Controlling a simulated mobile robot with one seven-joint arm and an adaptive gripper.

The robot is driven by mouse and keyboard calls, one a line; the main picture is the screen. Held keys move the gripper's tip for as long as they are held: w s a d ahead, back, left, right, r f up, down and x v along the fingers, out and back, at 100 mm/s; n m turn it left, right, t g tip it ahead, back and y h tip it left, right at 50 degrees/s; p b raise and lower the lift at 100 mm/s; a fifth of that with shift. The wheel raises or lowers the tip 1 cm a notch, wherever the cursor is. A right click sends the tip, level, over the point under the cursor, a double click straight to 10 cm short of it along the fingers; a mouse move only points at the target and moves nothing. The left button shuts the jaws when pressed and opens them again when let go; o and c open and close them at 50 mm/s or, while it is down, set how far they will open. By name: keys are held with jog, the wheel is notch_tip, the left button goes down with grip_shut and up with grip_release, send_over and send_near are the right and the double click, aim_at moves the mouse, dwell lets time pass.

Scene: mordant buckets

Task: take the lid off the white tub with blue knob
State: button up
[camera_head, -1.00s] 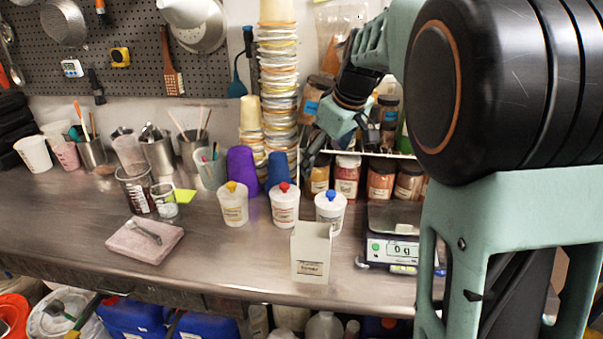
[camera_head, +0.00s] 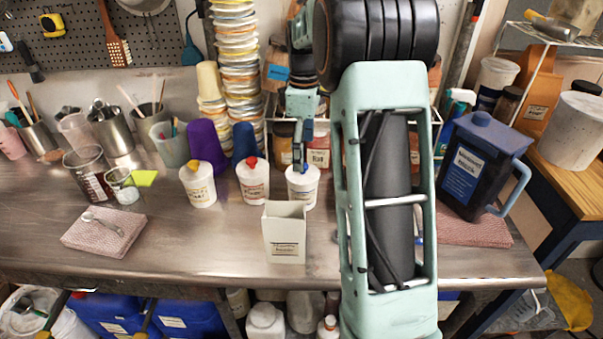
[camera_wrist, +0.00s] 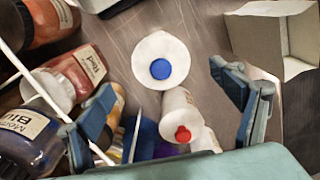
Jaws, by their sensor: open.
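The white tub with the blue knob (camera_head: 302,194) stands upright on the steel bench, rightmost of a row of three tubs. In the wrist view its round white lid (camera_wrist: 145,48) is on it, with the blue knob (camera_wrist: 161,69) at the lid's centre. My gripper (camera_head: 300,170) is directly above this tub, pointing down, and hides the knob in the head view. In the wrist view my gripper (camera_wrist: 160,78) is open, one finger on each side of the knob. The fingers look apart from the knob; their exact height above it is unclear.
The red-knobbed tub (camera_head: 253,182) stands close left, then the yellow-knobbed tub (camera_head: 198,186). An open white box (camera_head: 285,234) stands in front. Powder jars (camera_wrist: 75,78) stand behind, near my left finger in the wrist view.

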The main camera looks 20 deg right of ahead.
notch_tip(320, 180, down, 5)
jog(key=shift+f, duration=0.15)
jog(key=shift+s, duration=0.1)
jog(key=c, duration=1.2)
jog(key=shift+c, duration=0.7)
